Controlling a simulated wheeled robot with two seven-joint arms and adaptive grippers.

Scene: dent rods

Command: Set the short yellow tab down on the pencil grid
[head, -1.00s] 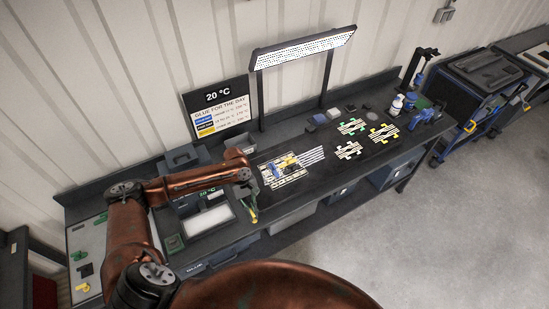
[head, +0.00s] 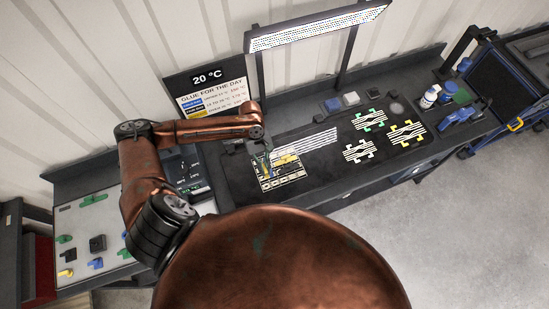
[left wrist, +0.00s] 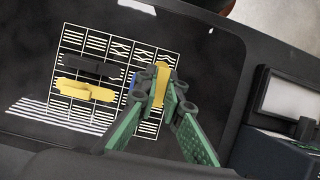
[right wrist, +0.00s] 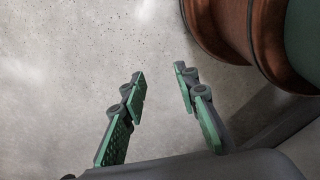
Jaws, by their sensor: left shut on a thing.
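In the left wrist view my left gripper (left wrist: 158,90) is shut on a yellow tab (left wrist: 161,80), taken as the short yellow tab. It holds the tab over the right part of the pencil grid (left wrist: 115,48); whether the tab touches the grid I cannot tell. A black tab (left wrist: 90,67) and another yellow tab (left wrist: 86,91) lie on the grid's left part. A blue piece (left wrist: 132,82) is mostly hidden behind a finger. In the head view the left gripper (head: 263,158) is at the grid's (head: 283,183) left side. My right gripper (right wrist: 160,77) is open and empty above the floor.
White stripes (head: 308,142) run beside the grid on the dark bench. Striped pieces with green (head: 369,120), yellow (head: 407,132) and white (head: 358,150) tabs lie to the right. A lamp (head: 318,27) rises behind the bench.

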